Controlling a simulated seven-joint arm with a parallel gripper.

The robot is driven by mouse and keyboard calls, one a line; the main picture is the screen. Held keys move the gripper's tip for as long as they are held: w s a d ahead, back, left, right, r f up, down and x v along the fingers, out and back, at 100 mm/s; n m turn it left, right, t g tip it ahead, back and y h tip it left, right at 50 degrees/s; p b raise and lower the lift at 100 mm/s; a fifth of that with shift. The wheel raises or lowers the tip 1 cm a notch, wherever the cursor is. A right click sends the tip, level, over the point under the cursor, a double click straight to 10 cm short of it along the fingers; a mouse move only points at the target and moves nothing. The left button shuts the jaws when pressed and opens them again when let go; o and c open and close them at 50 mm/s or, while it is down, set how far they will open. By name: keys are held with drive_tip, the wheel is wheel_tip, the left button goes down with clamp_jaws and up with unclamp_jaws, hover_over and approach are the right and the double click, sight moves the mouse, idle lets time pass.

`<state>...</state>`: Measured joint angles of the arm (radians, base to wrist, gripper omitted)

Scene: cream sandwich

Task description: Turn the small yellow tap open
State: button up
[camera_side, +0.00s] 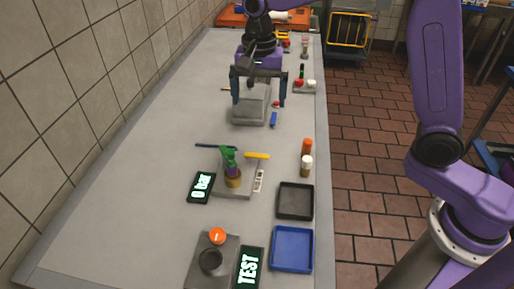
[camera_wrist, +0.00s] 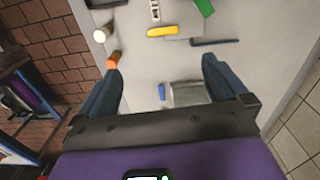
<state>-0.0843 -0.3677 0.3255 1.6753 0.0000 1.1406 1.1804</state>
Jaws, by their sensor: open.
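The small yellow tap (camera_side: 257,156) is a short yellow lever at the right of a grey fixture (camera_side: 222,188). It also shows near the top of the wrist view (camera_wrist: 162,31). A green part (camera_side: 229,158) stands at the fixture's middle, and a long dark blue lever (camera_side: 216,147) points left. My gripper (camera_side: 259,101) is open and empty, pointing down, farther back on the table than the tap. In the wrist view its two dark fingers (camera_wrist: 163,69) are wide apart, and the tap lies beyond their tips, not between them.
A display reading "0 bar" (camera_side: 202,187) lies left of the fixture. Orange-topped (camera_side: 307,147) and white-topped (camera_side: 306,166) bottles stand to its right. A dark tray (camera_side: 295,214), blue tray (camera_side: 292,267) and orange button (camera_side: 217,236) are nearer. A grey block (camera_side: 250,117) is by my gripper.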

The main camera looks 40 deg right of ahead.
approach(257, 155)
drive_tip(key=shift+m, duration=0.3)
wheel_tip(257, 155, down, 8)
drive_tip(key=shift+r, duration=0.2)
drive_tip(key=shift+c, duration=0.3)
drive_tip(key=c, duration=1)
